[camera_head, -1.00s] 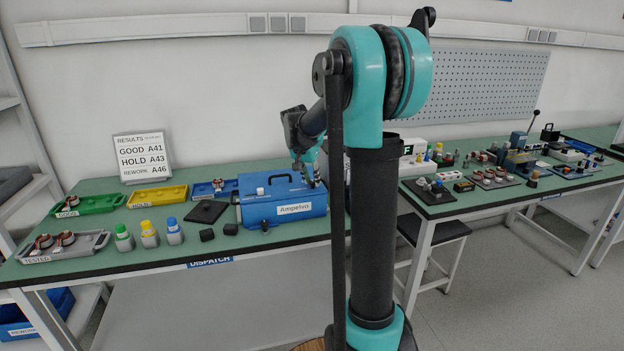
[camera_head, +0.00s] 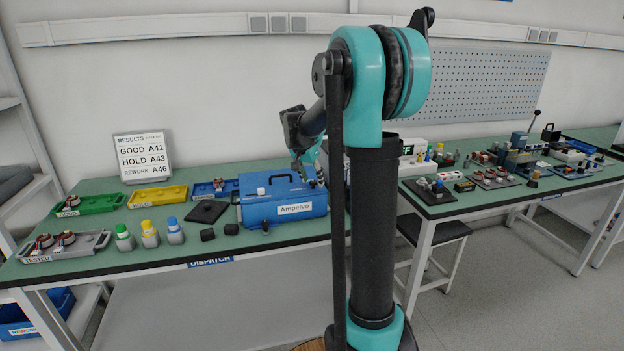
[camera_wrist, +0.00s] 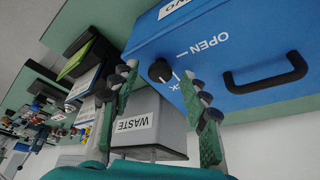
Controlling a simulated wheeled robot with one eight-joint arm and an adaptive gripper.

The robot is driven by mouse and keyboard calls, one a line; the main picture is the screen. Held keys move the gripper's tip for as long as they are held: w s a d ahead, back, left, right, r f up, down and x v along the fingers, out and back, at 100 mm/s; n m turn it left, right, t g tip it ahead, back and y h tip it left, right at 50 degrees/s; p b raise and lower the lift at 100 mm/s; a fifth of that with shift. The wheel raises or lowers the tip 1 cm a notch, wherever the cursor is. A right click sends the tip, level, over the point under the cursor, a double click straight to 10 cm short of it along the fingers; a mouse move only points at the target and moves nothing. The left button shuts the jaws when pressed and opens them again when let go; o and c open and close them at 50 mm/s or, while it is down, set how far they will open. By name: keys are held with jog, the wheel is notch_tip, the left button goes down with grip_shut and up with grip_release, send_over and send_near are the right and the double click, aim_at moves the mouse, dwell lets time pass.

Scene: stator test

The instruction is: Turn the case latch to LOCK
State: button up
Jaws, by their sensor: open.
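The blue case (camera_head: 262,210), with an "Ampelvo" label, stands on the green bench; its lid also fills the upper right of the wrist view (camera_wrist: 236,52). The latch, a small black round knob (camera_wrist: 159,70), sits on the lid near the edge. White "OPEN" lettering is beside it, and the other word is mostly hidden, with "CK" showing by a finger. I cannot tell which mark the knob points to. My gripper (camera_wrist: 160,76) is open, its fingertips on either side of the knob in the picture; contact cannot be told. In the head view my gripper (camera_head: 311,173) is over the case's right end.
A black handle (camera_wrist: 268,75) stands up from the lid. A grey bin marked "WASTE" (camera_wrist: 150,108) is below the fingers in the wrist view.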

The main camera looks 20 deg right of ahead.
jog(key=v, duration=1.2)
jog(key=shift+d, duration=0.1)
jog(key=s+a+f+n+t+y, duration=0.1)
jog(key=s+f+n, duration=0.8)
jog(key=s+f, duration=1.6)
jog(key=s+a+y, duration=0.1)
jog(key=s+y, duration=0.1)
jog(key=s, duration=0.2)
jog(key=shift+a+f, duration=0.15)
jog(key=shift+a, duration=0.2)
